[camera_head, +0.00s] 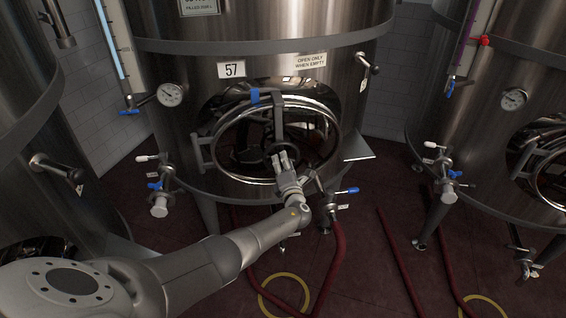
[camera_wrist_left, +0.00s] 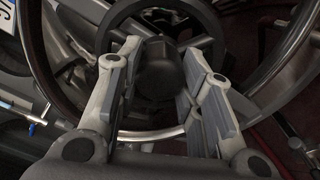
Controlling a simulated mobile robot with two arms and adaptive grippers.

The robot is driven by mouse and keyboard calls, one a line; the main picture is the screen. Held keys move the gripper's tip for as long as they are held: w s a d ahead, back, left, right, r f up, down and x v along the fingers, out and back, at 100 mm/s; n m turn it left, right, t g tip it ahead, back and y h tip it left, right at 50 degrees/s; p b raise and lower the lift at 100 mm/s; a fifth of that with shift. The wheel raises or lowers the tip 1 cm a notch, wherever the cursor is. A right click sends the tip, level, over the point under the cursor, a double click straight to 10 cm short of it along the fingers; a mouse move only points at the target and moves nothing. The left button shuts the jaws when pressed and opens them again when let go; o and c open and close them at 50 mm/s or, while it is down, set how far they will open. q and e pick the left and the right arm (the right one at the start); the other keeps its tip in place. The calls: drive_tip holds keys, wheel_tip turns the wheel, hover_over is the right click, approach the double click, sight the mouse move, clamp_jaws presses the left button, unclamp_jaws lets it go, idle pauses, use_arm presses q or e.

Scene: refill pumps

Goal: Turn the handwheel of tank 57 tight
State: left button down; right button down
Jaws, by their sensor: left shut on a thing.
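Tank 57 (camera_head: 170,75) is a steel tank in the middle of the head view, with the number plate 57 (camera_head: 232,69) on its front. Its round manway door is ringed by bright steel, with a blue tab at the top. The dark handwheel (camera_wrist_left: 213,22) sits in front of the door. My left gripper (camera_head: 281,156) reaches it from below. In the left wrist view, the fingers of the left gripper (camera_wrist_left: 165,62) are on both sides of a dark round knob (camera_wrist_left: 160,70) of the handwheel, shut on it. My right gripper is not in view.
A dial gauge (camera_head: 170,95) and valves with blue and white levers flank the door. A blue-levered valve (camera_head: 332,206) and a red hose (camera_head: 338,250) are close to my left arm. Another tank (camera_head: 460,130) stands at right, one at left.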

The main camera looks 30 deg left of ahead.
use_arm(q)
drive_tip(key=shift+m, duration=0.3)
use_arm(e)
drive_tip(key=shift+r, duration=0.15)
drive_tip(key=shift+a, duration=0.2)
use_arm(q)
drive_tip(key=c, duration=1)
unclamp_jaws()
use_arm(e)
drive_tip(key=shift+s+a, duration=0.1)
use_arm(q)
drive_tip(key=v, duration=1.2)
drive_tip(key=shift+s, duration=0.1)
